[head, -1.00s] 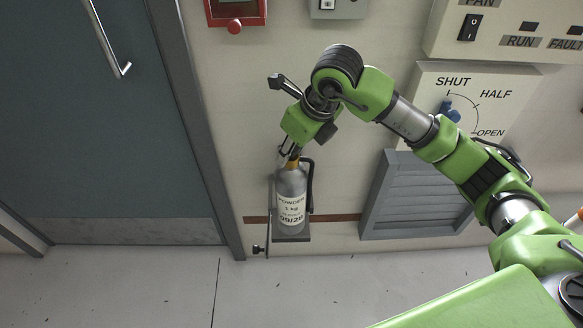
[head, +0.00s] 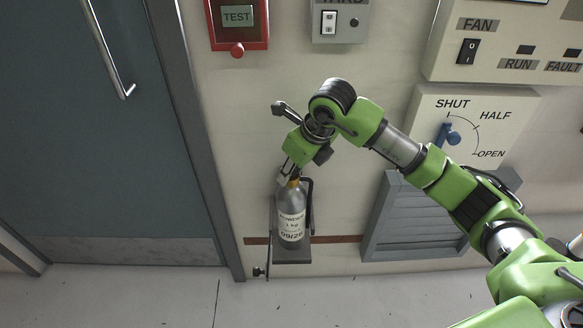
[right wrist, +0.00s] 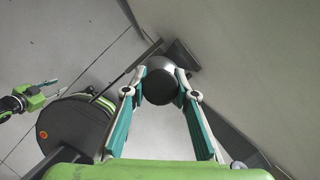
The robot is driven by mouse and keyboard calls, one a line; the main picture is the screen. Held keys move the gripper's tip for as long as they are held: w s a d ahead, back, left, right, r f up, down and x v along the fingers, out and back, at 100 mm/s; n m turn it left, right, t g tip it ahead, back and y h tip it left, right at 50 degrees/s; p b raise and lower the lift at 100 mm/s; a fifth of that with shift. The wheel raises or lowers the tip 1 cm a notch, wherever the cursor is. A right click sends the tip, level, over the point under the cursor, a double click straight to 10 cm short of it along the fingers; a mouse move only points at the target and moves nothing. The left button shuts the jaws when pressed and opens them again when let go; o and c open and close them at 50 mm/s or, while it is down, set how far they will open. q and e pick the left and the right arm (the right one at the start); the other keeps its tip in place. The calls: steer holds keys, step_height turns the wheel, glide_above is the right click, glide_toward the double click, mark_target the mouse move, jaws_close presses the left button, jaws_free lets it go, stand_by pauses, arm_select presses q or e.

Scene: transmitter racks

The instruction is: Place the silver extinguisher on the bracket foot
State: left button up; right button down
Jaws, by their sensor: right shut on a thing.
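The silver extinguisher (head: 291,215) is upright in the head view, with a yellow-orange collar and a white label. My right gripper (head: 290,174) comes from above and is shut on its top. The grey bracket (head: 293,256) is on the wall, its foot just below the extinguisher's bottom. I cannot tell whether the two touch. In the right wrist view the extinguisher (right wrist: 160,82) is a dark round shape between the fingertips, with part of the bracket (right wrist: 182,57) beyond it. My left gripper (right wrist: 46,83) shows small at the left there; its opening is unclear.
A grey door (head: 110,150) with a long handle is left of the bracket. A louvred vent (head: 420,220) and a SHUT/HALF/OPEN lever panel (head: 470,125) are to the right. A red TEST box (head: 237,20) is above. The floor below the bracket is clear.

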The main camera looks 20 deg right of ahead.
mark_target(292, 206)
step_height(292, 206, down, 3)
steer(key=shift+w+r, duration=0.15)
steer(key=shift+r, duration=0.05)
steer(key=shift+w+f, duration=0.15)
steer(key=shift+f, duration=0.05)
arm_select(q)
steer(key=shift+s+r, duration=0.2)
steer(key=shift+r, duration=0.1)
arm_select(e)
steer(key=c, duration=1.9)
jaws_free()
steer(key=shift+f, duration=0.3)
steer(key=shift+o, duration=1.3)
steer(key=shift+s, duration=0.2)
steer(key=shift+r, duration=0.1)
arm_select(q)
steer(key=shift+w, duration=0.1)
